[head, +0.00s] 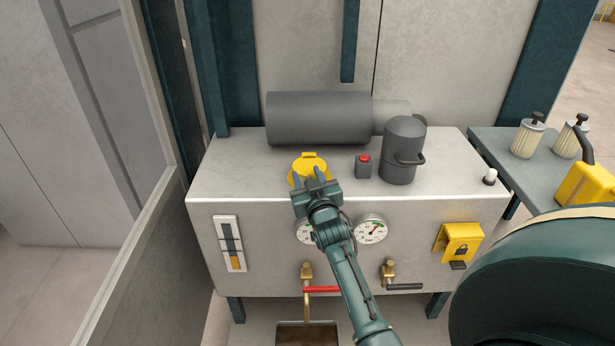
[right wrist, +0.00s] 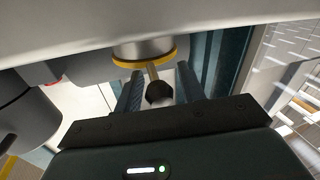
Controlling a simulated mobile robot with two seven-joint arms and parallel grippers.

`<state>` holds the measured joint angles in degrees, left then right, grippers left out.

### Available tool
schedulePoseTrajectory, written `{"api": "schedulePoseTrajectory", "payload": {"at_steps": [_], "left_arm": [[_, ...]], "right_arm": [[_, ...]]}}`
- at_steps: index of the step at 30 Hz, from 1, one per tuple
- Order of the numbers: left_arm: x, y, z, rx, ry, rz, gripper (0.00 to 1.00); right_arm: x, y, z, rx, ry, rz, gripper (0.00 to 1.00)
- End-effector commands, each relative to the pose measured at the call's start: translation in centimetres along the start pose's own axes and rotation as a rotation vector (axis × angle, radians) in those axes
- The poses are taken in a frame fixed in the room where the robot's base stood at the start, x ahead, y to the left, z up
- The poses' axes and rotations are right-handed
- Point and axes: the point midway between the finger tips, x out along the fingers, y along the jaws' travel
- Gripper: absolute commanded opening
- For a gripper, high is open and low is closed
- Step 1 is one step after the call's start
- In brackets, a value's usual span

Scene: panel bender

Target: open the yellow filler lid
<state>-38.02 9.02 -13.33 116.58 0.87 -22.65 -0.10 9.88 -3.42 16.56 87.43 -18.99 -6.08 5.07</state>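The yellow filler lid (head: 308,161) sits on top of the grey tank, near its front left, and appears closed. In the right wrist view its yellow rim (right wrist: 150,62) shows with a short rod and a dark round knob (right wrist: 159,93). My right gripper (head: 315,174) is over the near side of the lid and hides part of it. In the right wrist view its two fingers (right wrist: 162,92) are apart, one on each side of the knob, with gaps visible. My left gripper is not in view.
The grey tank top (head: 235,165) also carries a large horizontal cylinder (head: 318,118), a red button box (head: 363,167) and a dark canister (head: 400,150). Gauges (head: 370,230) are on the front. A side table (head: 490,145) with filters stands at the right.

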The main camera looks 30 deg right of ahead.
Motion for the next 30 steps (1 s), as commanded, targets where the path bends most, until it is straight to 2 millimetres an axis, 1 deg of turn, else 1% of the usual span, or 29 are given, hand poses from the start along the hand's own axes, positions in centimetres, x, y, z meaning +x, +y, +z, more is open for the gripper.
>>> {"api": "schedulePoseTrajectory", "payload": {"at_steps": [1, 2, 14, 23, 30], "left_arm": [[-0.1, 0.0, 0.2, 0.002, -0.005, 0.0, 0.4], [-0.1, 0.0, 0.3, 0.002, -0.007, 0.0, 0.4], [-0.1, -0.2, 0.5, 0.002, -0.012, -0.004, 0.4], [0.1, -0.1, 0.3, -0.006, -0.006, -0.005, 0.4], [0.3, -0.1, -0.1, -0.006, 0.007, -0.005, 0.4]], "right_arm": [[0.0, 0.0, 0.0, 0.0, 0.0, 0.0, 0.35], [0.0, 0.0, 0.0, 0.0, 0.0, 0.0, 0.33], [0.0, 0.0, 0.0, 0.0, 0.0, 0.0, 0.0], [0.1, 0.0, 0.0, 0.0, 0.001, 0.0, 0.0], [1.2, -0.3, -0.5, 0.0, 0.003, 0.0, 0.0]]}}
